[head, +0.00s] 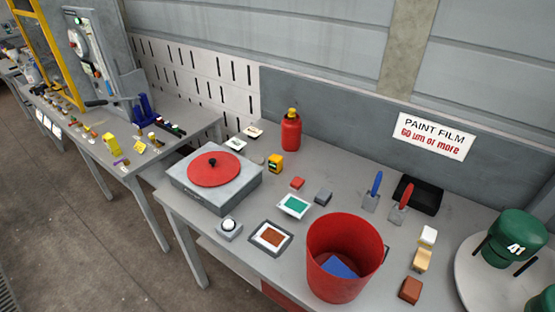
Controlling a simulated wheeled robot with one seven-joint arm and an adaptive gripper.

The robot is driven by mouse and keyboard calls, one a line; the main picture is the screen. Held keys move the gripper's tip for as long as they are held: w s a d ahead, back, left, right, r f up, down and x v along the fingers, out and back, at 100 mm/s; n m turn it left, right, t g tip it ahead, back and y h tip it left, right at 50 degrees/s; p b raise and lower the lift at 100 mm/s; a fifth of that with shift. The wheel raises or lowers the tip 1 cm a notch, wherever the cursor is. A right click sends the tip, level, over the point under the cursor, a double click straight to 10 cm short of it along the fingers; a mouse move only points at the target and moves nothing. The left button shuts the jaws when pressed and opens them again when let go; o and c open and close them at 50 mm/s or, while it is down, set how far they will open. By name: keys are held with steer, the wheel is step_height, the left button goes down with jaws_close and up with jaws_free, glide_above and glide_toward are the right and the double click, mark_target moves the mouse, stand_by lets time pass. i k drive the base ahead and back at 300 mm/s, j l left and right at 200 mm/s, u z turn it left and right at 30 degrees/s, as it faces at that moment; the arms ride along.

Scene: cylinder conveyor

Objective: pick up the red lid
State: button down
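The red lid (205,171) is a flat red disc with a small dark knob at its middle. It lies on top of a grey box-like unit (227,191) at the left end of the grey table. Nothing covers the lid, and its whole round edge shows in the head view. My gripper is not in view.
A red bucket (343,258) with something blue inside stands at the table's front. A red bottle (291,131) stands behind the unit, with a small yellow device (275,163) nearer it. Blue-handled (375,184) and red-handled (404,197) tools and green cylinders (514,236) are to the right.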

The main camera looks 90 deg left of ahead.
mark_target(215, 169)
steer(key=u, duration=3.5)
steer(key=i+l, duration=0.15)
steer(key=i, duration=0.5)
steer(key=i+l+u, duration=0.1)
steer(key=i, duration=0.5)
